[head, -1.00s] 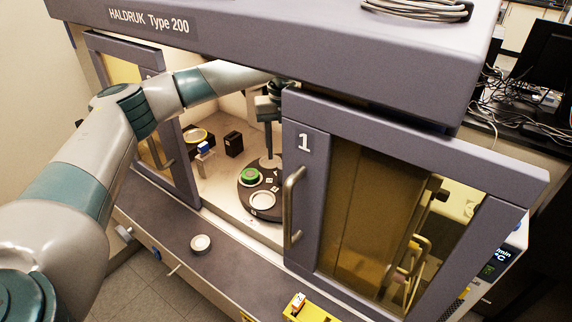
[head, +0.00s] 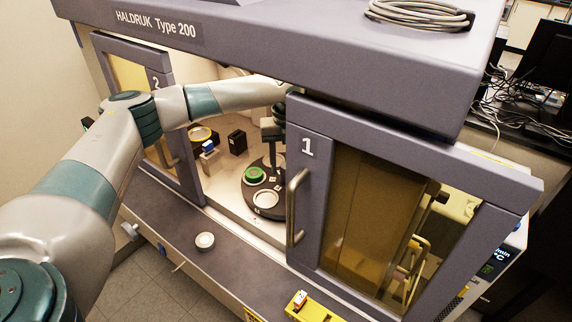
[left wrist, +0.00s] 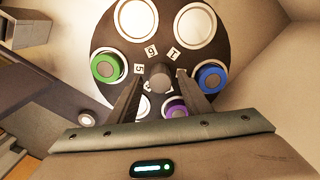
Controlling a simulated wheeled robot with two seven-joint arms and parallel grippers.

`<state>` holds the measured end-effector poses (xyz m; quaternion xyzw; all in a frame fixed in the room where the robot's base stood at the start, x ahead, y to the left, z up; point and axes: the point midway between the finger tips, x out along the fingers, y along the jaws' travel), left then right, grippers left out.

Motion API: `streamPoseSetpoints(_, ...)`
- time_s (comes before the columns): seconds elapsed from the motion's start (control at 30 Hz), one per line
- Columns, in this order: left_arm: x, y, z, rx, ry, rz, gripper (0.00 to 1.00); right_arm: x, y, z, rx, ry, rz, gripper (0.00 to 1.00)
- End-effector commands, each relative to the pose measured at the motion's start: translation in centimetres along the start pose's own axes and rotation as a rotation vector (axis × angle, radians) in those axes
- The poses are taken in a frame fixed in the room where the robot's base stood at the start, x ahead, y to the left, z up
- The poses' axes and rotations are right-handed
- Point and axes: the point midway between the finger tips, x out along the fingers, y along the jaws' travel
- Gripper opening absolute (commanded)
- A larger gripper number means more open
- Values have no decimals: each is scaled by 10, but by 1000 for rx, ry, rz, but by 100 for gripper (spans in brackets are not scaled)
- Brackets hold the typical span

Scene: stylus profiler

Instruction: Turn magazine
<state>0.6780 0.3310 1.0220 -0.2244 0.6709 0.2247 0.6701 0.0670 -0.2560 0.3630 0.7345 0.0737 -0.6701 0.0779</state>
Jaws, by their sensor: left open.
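The magazine (head: 253,199) is a dark round disc inside the machine, seen through the opening left of door 1. It also shows in the left wrist view (left wrist: 160,45), with a grey knob (left wrist: 160,76) at its centre. Numbered labels ring the knob. The disc bears a green ringed piece (left wrist: 105,67), a blue one (left wrist: 211,78), a purple one (left wrist: 176,109) and pale round places. My left gripper (head: 272,158) is over the disc's middle. Its open fingers (left wrist: 160,73) appear on either side of the knob; contact cannot be told. My right gripper is not in view.
Door 1 (head: 318,160) with its bar handle stands right of the opening, door 2 (head: 180,165) left. Inside are a small black block (head: 237,142) and a blue-topped stand (head: 208,148). A white round piece (head: 205,241) lies on the front ledge, with a yellow holder (head: 312,308) farther right.

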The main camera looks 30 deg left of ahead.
Motion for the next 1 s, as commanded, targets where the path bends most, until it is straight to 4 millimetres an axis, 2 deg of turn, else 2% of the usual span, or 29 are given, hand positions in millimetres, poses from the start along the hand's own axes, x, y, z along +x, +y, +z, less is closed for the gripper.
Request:
streamPoseSetpoints(0.2, 14, 0, 0, 0, 0, -1, 44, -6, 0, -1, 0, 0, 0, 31)
streamPoseSetpoints(0.47, 16, 0, 0, 0, -1, -1, 44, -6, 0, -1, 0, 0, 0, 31)
streamPoseSetpoints(0.5, 16, 0, 0, 0, -1, -1, 42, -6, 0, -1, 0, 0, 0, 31)
streamPoseSetpoints(0.67, 16, 0, 0, 0, -1, -1, 4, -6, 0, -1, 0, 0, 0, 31)
streamPoseSetpoints(0.7, 16, 0, 0, 0, -1, -1, 0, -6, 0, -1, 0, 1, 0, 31)
streamPoseSetpoints(1.0, 16, -2, 2, 7, -1, 0, 0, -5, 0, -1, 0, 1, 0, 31)
